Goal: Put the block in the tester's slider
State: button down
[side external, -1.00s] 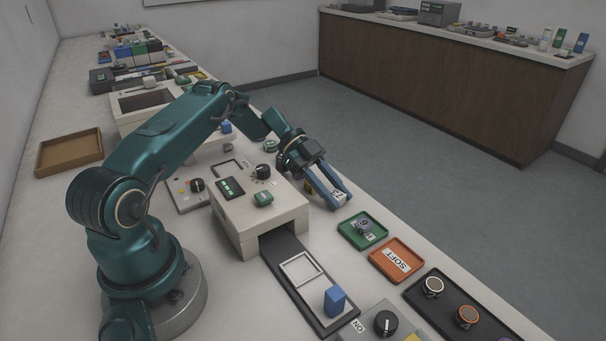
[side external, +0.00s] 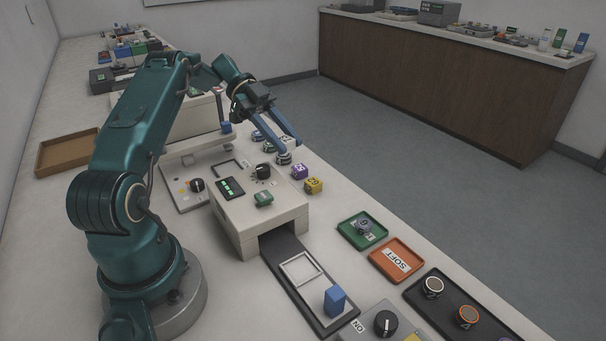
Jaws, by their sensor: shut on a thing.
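My gripper (side external: 290,143) is raised behind the tester, its long blue-grey fingers pointing down and right. It is shut on a small block (side external: 286,138) with a white, dark-marked face; the fingers partly hide it and the marking is unclear. The tester (side external: 262,212) is a cream box with a dark opening in front. Its dark slider track (side external: 318,313) runs out of the opening towards the camera. The slider's white square frame (side external: 300,268) lies empty on the track, and a blue upright handle (side external: 335,300) stands near the outer end. The held block is well apart from the frame.
A purple cube (side external: 299,172), a yellow cube (side external: 314,186) and several round pieces stand beside the tester. A green tray (side external: 343,232) holding a round piece and an orange SOFT tray (side external: 376,262) lie to its right. A dark knob (side external: 386,322) is at the front.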

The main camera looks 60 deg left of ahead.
jog(key=r, duration=0.2)
jog(key=d+r, duration=0.1)
jog(key=r, duration=0.1)
jog(key=shift+r, duration=0.2)
jog(key=d+r, duration=0.3)
jog(key=r, duration=0.2)
jog(key=m+g, duration=0.7)
send_over(367, 281)
jog(key=shift+y, duration=0.3)
notch_tip(367, 281, down, 16)
jog(key=shift+f, duration=2.1)
